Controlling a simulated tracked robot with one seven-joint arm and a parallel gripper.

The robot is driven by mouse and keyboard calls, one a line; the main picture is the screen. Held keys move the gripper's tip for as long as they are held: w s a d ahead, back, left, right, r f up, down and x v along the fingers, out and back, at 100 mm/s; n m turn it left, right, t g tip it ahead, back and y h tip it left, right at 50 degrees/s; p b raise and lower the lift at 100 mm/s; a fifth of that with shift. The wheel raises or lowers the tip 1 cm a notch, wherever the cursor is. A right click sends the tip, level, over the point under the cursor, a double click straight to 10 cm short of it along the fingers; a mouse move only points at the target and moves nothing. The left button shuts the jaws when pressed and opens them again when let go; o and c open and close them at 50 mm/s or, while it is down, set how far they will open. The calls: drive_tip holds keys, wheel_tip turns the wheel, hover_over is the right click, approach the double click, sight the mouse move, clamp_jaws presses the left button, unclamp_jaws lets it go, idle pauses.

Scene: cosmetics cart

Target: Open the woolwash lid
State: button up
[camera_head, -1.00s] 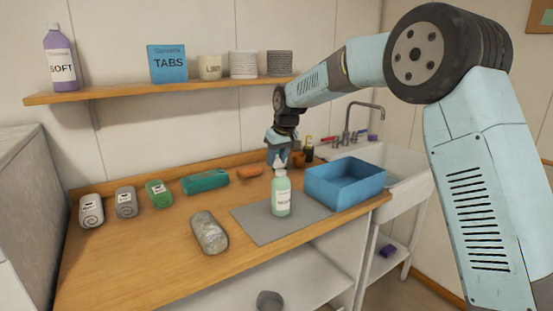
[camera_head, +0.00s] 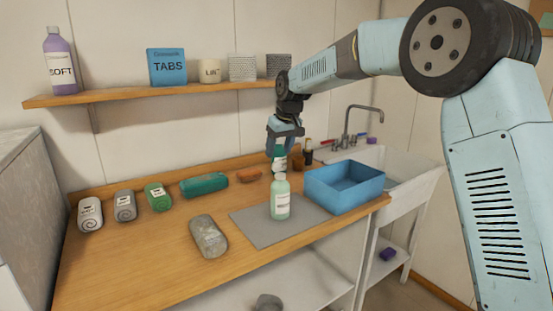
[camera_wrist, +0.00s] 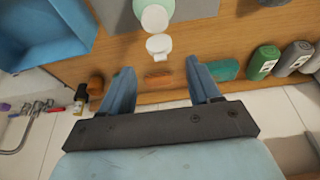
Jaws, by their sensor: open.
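The woolwash bottle (camera_head: 280,200) is mint green with a pale label and stands upright on the grey mat (camera_head: 252,226). In the wrist view its white cap (camera_wrist: 155,18) shows from above at the top edge. The round white lid (camera_wrist: 159,46) is swung out from the cap on its hinge side, so it looks open. My gripper (camera_head: 284,146) is above and just behind the bottle top in the head view, partly covering the lid area. In the wrist view my gripper (camera_wrist: 161,70) is open, with its fingers apart and nothing between them; the lid lies just beyond the tips.
A blue bin (camera_head: 345,187) stands right of the bottle, before the sink (camera_head: 408,165). Several rolled towels and an orange item (camera_head: 249,176) line the back. A shelf (camera_head: 130,95) hangs above.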

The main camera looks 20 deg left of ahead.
drive_tip(key=v, duration=0.8)
drive_tip(key=shift+r, duration=0.1)
drive_tip(key=s+d+r+m+t+h, duration=0.15)
drive_tip(key=s+d, duration=0.35)
drive_tip(key=d, duration=0.5)
drive_tip(key=s+d+r+m, duration=0.2)
drive_tip(key=s+d, duration=0.2)
drive_tip(key=d, duration=0.5)
drive_tip(key=s+d+r+m+t, duration=0.1)
drive_tip(key=s+d, duration=0.4)
drive_tip(key=d, duration=0.5)
drive_tip(key=s+d+f+m, duration=0.1)
drive_tip(key=s+d+f, duration=0.2)
drive_tip(key=s+d, duration=0.2)
drive_tip(key=s+d+f+m+h, duration=0.1)
drive_tip(key=s+d+f+m, duration=0.1)
drive_tip(key=s+d, duration=0.3)
drive_tip(key=s+d+f+m, duration=0.2)
drive_tip(key=s+d+f, duration=0.3)
drive_tip(key=s, duration=0.5)
drive_tip(key=shift+s+d, duration=0.25)
drive_tip(key=shift+s, duration=0.15)
